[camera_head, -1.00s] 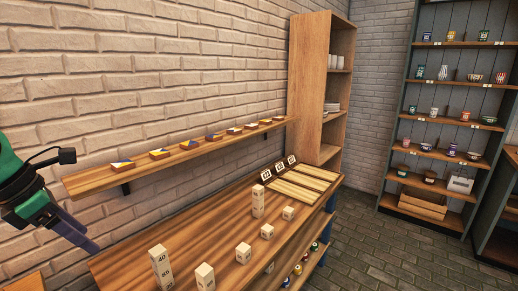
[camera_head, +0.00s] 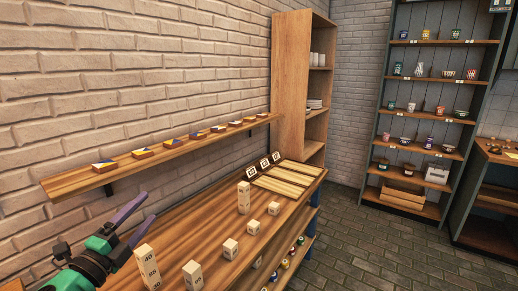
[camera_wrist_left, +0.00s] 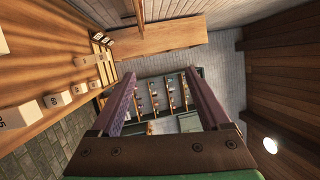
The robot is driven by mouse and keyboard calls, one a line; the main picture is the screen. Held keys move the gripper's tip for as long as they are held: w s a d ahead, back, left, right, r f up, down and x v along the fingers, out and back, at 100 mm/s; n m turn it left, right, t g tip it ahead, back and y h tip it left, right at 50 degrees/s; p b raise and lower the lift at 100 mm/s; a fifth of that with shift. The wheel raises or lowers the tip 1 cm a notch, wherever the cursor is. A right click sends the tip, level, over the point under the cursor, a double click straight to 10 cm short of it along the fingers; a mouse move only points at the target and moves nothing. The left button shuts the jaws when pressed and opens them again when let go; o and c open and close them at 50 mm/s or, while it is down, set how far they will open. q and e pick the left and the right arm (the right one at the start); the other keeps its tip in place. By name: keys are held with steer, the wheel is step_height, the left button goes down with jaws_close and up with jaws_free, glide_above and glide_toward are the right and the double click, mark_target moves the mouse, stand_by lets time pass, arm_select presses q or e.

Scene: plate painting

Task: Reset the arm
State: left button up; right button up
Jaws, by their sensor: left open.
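My left gripper (camera_head: 128,226) is at the lower left of the head view, above the near end of the wooden bench (camera_head: 195,222). Its two purple fingers are apart with nothing between them. The left wrist view also shows the open, empty fingers of this gripper (camera_wrist_left: 162,98), with the far shelves seen through the gap. My right gripper is not in view.
Numbered wooden blocks stand on the bench, including a tall stack (camera_head: 148,266) close by the left gripper and another (camera_head: 244,197) farther back. A wall shelf (camera_head: 85,180) holds several small painted tiles. A tall wooden cabinet (camera_head: 290,90) stands behind the bench.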

arm_select(q)
steer(key=s+f+n+g+y, duration=0.2)
steer(key=s+f+n+g, duration=0.1)
steer(key=f+n, duration=0.3)
steer(key=s+a+f+n+g+y, duration=0.1)
steer(key=s+f+n+g, duration=0.3)
steer(key=f, duration=0.6)
steer(key=s+f+n+g+y, duration=0.4)
steer(key=s+f+n, duration=0.2)
steer(key=f, duration=0.3)
steer(key=shift+s+a+n, duration=0.15)
steer(key=shift+a+n, duration=0.25)
steer(key=shift+n, duration=0.5)
steer(key=s+d+f+n+g+h, duration=0.2)
steer(key=s+d+f+g, duration=0.25)
steer(key=s, duration=0.35)
steer(key=s+d+f+g+b, duration=0.1)
steer(key=s+f+b, duration=0.1)
steer(key=f, duration=1.3)
steer(key=s+f+g+b, duration=0.1)
steer(key=s+f+b, duration=0.15)
steer(key=f, duration=1.25)
steer(key=s+a+f+b, duration=0.2)
steer(key=s+f, duration=1.2)
steer(key=s, duration=0.2)
steer(key=shift+a+f+m+g, duration=0.3)
steer(key=shift+a+f+g, duration=0.05)
steer(key=shift+a, duration=0.05)
